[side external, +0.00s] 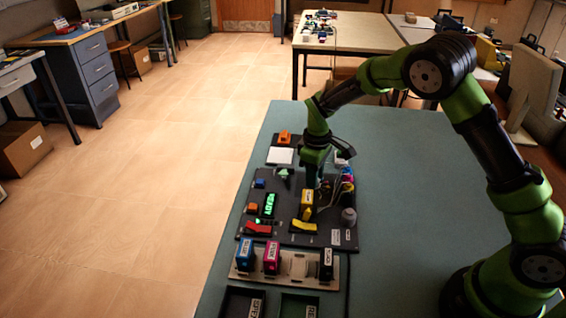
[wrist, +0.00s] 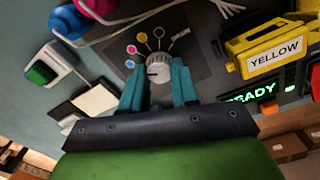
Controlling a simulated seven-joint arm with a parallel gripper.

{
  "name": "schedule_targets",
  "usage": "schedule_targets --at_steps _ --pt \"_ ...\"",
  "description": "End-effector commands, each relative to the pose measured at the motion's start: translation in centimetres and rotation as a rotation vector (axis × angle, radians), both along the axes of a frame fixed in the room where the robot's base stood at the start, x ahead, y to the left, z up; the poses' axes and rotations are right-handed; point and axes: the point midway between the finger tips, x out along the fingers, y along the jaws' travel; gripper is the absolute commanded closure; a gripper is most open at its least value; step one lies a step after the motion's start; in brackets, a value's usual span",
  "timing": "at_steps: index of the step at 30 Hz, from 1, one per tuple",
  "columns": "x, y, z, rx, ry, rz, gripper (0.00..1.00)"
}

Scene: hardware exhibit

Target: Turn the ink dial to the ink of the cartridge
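The ink dial (wrist: 158,68) is a pale grey knob on a dark plate in the wrist view. In the side view my gripper hides the dial.
A green READY display (wrist: 251,93) is near the cartridge. Coloured bottles with pale tubes (side external: 347,185) stand right of my gripper. A rack (side external: 284,277) with blue, magenta and black cartridges stands in front, before two dark trays (side external: 243,303).

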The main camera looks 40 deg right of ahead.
Motion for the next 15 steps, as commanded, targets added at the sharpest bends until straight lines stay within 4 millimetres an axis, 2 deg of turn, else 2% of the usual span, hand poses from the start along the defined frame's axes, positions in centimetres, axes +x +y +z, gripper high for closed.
schedule_targets --at_steps 1,3,15 --pt "0.01 0.0 0.03 0.0 0.0 0.0 0.93" --pt "0.02 -0.01 0.03 -0.001 -0.001 0.0 1.0" --pt "0.05 -0.02 0.07 0.0 -0.002 -0.089 1.0"
